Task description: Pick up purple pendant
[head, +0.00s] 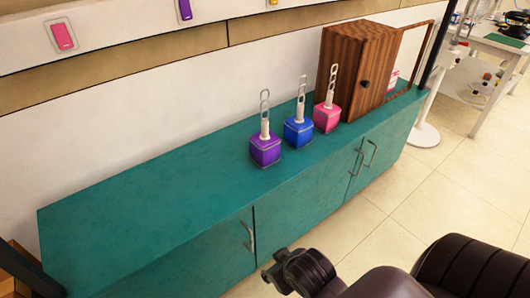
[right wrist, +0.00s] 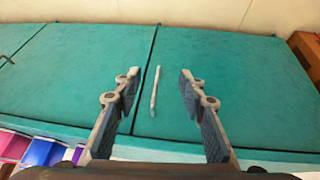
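The purple pendant (head: 265,149) is a purple cube with a white stem and a chain loop on top. It stands upright on the teal cabinet (head: 150,190), leftmost of three pendants. My right gripper (right wrist: 158,82) is open and empty, facing the cabinet doors, with a door handle (right wrist: 155,92) showing between its fingers. In the head view part of my right arm shows at the bottom, in front of the cabinet and apart from the pendant. In the right wrist view a purple patch (right wrist: 76,154), seemingly this pendant, is partly cut off at lower left. My left gripper is not in view.
A blue pendant (head: 298,131) and a pink pendant (head: 327,117) stand close by to the right. The cabinet top left of the purple pendant is clear. Several coloured switches line the wall.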

